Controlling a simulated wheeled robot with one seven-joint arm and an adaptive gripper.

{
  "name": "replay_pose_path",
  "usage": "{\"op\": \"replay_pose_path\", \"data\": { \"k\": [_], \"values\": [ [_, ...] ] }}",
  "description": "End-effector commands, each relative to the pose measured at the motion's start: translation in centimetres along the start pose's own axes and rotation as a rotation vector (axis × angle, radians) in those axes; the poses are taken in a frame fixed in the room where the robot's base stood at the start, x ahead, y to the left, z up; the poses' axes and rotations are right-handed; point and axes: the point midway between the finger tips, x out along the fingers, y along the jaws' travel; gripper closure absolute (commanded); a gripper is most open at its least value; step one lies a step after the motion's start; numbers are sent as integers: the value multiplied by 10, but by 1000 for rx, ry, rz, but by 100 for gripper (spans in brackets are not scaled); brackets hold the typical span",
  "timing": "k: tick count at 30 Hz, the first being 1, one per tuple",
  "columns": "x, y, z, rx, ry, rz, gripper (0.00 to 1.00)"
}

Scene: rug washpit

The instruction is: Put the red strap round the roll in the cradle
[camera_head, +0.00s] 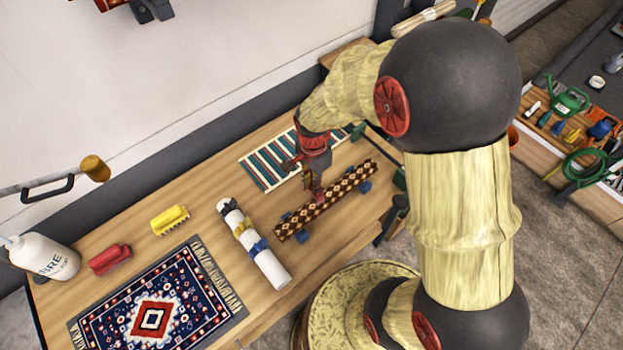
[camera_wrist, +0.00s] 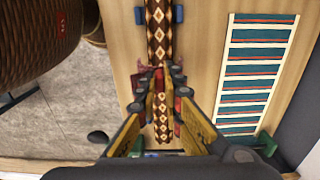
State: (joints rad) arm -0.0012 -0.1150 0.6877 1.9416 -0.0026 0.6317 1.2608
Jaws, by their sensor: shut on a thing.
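The patterned brown roll (camera_head: 345,188) lies slantwise on the blue supports of the cradle (camera_head: 365,186) on the wooden table. It runs up the middle of the wrist view (camera_wrist: 159,30). My gripper (camera_head: 317,190) is over the roll's middle, pointing down, its fingers either side of the roll in the wrist view (camera_wrist: 161,92). It is shut on the red strap (camera_wrist: 145,78), little of which shows between the fingers and at the roll. The fingers hide most of the strap, so I cannot tell how far round the roll it goes.
A white tube (camera_head: 268,262) with yellow and blue bands lies left of the cradle. A striped rug (camera_head: 265,170) lies behind it. A patterned rug (camera_head: 200,318), yellow brush (camera_head: 170,220), red brush (camera_head: 110,259) and white bottle (camera_head: 45,257) are further left.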

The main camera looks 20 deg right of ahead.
Motion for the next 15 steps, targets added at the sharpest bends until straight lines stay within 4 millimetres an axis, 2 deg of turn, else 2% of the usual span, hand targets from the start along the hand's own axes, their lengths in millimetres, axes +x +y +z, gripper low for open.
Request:
{"op": "replay_pose_path", "data": {
  "k": [15],
  "values": [
    [39, 0, 0, 0, 0, 1, 100]
  ]
}}
